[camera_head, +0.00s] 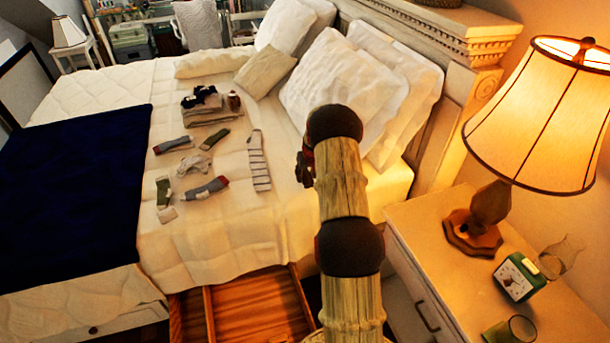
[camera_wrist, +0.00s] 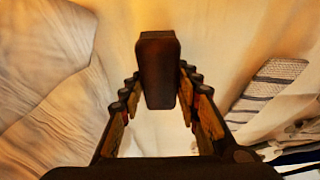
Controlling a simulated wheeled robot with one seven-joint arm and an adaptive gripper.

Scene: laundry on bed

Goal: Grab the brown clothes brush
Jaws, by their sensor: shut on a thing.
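The brown clothes brush (camera_wrist: 158,62) is a dark brown block with rounded corners, upright in the middle of the wrist view. My gripper (camera_wrist: 160,85) has a finger on each side of it and is shut on it, above the bed. The fingertips lie against its left and right sides; its lower part and any bristles are hidden. In the head view my gripper (camera_head: 304,168) is a small dark shape beside my arm, over the pillow end of the bed, and the brush cannot be told apart from it there.
Several socks, including a striped one (camera_head: 259,160), lie on the bed (camera_head: 220,235). Folded clothes (camera_head: 208,115) with a small brown item (camera_head: 234,101) lie farther back. White pillows (camera_head: 335,85) lean by the headboard. A lit lamp (camera_head: 535,120) and clock (camera_head: 519,277) stand on the nightstand (camera_head: 425,225).

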